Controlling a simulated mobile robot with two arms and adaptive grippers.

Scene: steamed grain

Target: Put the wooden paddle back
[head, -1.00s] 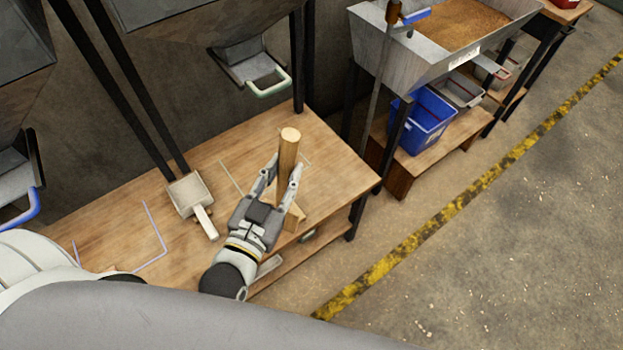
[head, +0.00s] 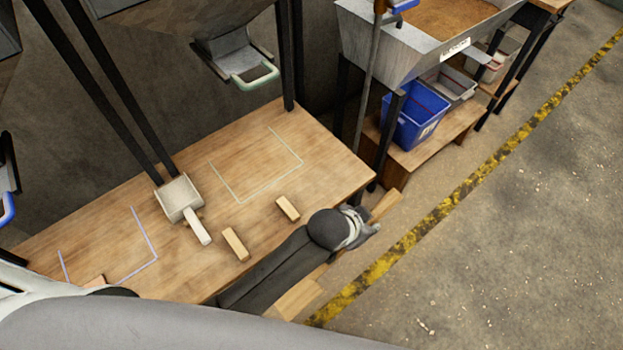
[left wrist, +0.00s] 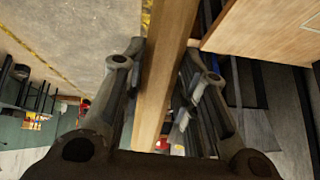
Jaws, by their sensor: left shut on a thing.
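The wooden paddle is a long pale bar. In the left wrist view the paddle (left wrist: 166,70) runs between the two fingers of my left gripper (left wrist: 160,95), which is shut on it. In the head view my left gripper (head: 362,228) is past the table's right front edge, over the floor. A short piece of the paddle (head: 384,204) shows beyond it; my arm hides much of the rest. Two small wooden blocks (head: 235,244) (head: 287,208) lie apart on the table, with nothing on them. My right gripper is not in view.
The wooden table (head: 330,150) has a clear outlined area at its back right. A metal scoop (head: 179,197) lies left of the blocks. A blue bin (head: 416,118) stands on a low shelf under a grain trough (head: 400,45). The floor at right is open.

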